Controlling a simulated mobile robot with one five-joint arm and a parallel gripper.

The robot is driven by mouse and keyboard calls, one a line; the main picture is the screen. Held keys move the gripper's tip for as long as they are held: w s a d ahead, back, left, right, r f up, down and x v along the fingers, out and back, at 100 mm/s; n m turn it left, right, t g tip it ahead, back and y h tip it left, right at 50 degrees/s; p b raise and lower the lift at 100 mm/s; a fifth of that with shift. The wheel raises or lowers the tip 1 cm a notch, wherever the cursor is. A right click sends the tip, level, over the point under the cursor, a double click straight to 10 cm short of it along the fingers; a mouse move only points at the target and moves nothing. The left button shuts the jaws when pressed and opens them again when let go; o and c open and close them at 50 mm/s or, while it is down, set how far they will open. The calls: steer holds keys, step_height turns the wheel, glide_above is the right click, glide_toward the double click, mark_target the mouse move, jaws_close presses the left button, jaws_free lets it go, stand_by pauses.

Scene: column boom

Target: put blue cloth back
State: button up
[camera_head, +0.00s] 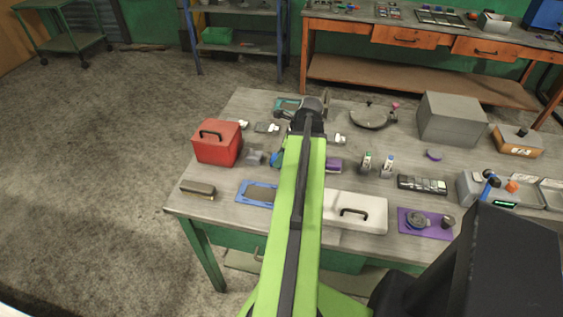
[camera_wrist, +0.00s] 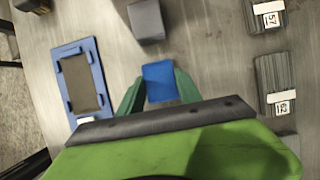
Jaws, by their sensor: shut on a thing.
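The blue cloth (camera_wrist: 158,80) is a small flat blue rectangle between the two teal fingers of my gripper (camera_wrist: 160,90) in the wrist view. My gripper is shut on it. Whether the cloth touches the table or hangs just above it, I cannot tell. In the head view my green arm hides most of the gripper; a bit of blue and teal (camera_head: 276,158) shows at the arm's left edge. A blue tray (camera_wrist: 93,50) with a grey-brown pad lies left of the gripper; it also shows in the head view (camera_head: 242,190).
A grey block (camera_wrist: 147,20) stands just beyond the cloth. Numbered grey pieces (camera_wrist: 274,80) lie to the right. On the table (camera_head: 225,225) are a red box (camera_head: 217,145), a white case (camera_head: 365,211) and a brush (camera_head: 198,190). Bare tabletop lies around the tray.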

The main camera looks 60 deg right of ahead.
steer(key=shift+f, duration=0.3)
steer(key=o, duration=1.2)
steer(key=shift+r, duration=0.1)
steer(key=p+v, duration=1.1)
steer(key=v, duration=0.1)
steer(key=shift+r+p, duration=0.25)
steer(key=shift+p, duration=0.05)
